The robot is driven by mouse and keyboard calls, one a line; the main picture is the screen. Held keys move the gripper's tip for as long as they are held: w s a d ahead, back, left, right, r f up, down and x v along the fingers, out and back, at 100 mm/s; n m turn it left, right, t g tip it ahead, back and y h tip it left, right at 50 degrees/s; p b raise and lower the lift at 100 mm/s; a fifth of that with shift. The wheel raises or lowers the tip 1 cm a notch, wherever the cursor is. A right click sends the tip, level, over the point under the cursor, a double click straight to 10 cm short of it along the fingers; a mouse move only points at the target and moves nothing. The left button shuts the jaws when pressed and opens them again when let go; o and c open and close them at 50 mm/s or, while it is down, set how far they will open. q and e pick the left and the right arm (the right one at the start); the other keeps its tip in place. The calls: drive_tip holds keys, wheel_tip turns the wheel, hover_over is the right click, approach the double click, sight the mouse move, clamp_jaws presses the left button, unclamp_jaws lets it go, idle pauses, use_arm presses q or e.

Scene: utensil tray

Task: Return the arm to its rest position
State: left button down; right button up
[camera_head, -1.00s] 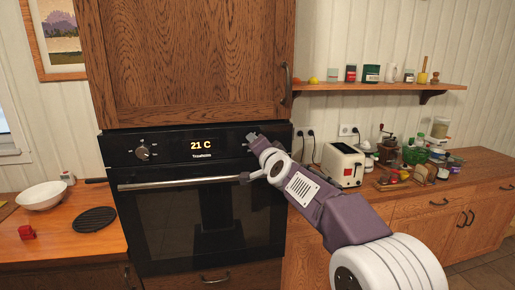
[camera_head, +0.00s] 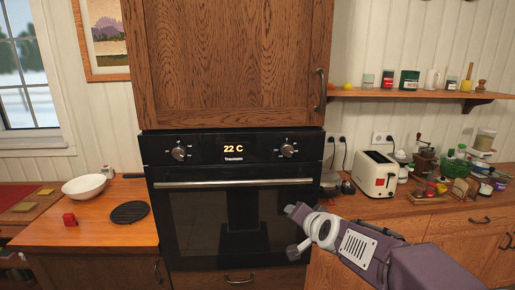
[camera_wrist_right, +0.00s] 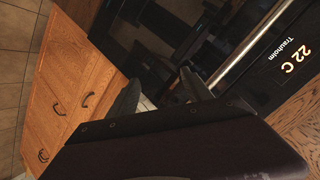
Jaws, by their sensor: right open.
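My right arm (camera_head: 360,250), purple and white, comes in from the lower right in the head view. Its gripper (camera_head: 292,230) is open and empty, low in front of the right side of the black oven (camera_head: 230,222). Its two dark fingers also show spread apart in the right wrist view (camera_wrist_right: 158,92). The gripper is below the oven's right knob (camera_head: 288,150) and apart from it. My left gripper is not in view.
The oven's handle bar (camera_head: 233,183) sticks out above my gripper. The right counter (camera_head: 400,208) holds a toaster (camera_head: 376,174) and several jars.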

drive_tip(key=s+d+f+n+g, duration=0.1)
drive_tip(key=s+f+n+g, duration=0.6)
drive_tip(key=s+f, duration=1.4)
drive_tip(key=s+g, duration=0.3)
drive_tip(key=s, duration=0.1)
drive_tip(key=shift+s+d+f+n+g+h, duration=0.2)
drive_tip(key=shift+d+f+n+g+h, duration=0.1)
drive_tip(key=shift+d+f+g, duration=0.1)
